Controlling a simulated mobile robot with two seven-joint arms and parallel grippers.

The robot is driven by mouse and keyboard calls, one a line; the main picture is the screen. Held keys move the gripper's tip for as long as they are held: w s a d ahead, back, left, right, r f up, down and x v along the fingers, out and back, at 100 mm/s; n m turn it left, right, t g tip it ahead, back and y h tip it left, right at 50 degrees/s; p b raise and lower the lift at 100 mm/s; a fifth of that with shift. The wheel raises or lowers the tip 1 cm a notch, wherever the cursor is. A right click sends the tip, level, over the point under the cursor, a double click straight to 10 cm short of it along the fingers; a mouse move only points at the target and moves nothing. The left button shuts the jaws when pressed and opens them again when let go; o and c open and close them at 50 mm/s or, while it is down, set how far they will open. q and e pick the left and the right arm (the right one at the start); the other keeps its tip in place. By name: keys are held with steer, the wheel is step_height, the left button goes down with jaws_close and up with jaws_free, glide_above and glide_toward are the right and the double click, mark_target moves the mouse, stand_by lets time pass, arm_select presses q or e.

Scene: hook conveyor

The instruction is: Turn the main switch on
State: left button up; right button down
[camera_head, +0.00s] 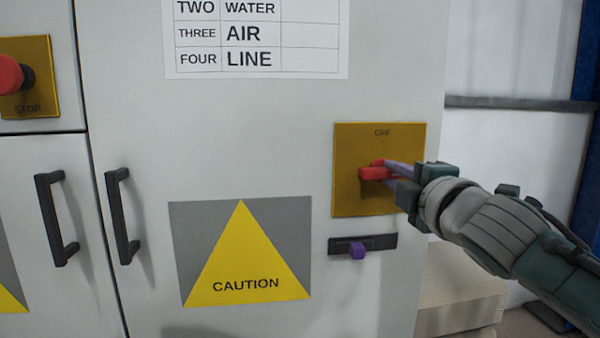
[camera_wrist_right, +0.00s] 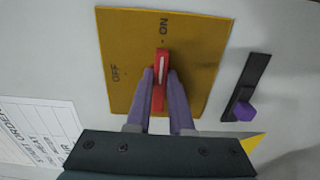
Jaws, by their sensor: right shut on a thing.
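The main switch is a red handle (camera_head: 372,173) on a gold plate (camera_head: 350,140) on the grey cabinet door. OFF is printed at the plate's top in the head view. In the wrist view the red handle (camera_wrist_right: 162,62) with a white line points at the ON mark, and OFF is off to its side. My right gripper (camera_head: 384,170) is shut on the handle, its purple fingers on either side in the wrist view (camera_wrist_right: 160,84). ON is hidden behind my gripper in the head view. My left gripper is not in view.
Below the plate is a black slot with a purple knob (camera_head: 357,250). A caution sign (camera_head: 187,222), two black door handles (camera_head: 122,217) and a red STOP button (camera_head: 11,74) are to the left. A text sheet (camera_head: 300,72) hangs above. Pale stacked blocks (camera_head: 460,290) stand to the right.

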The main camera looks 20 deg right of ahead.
steer(key=c, duration=0.8)
jaws_free()
steer(key=v, duration=1)
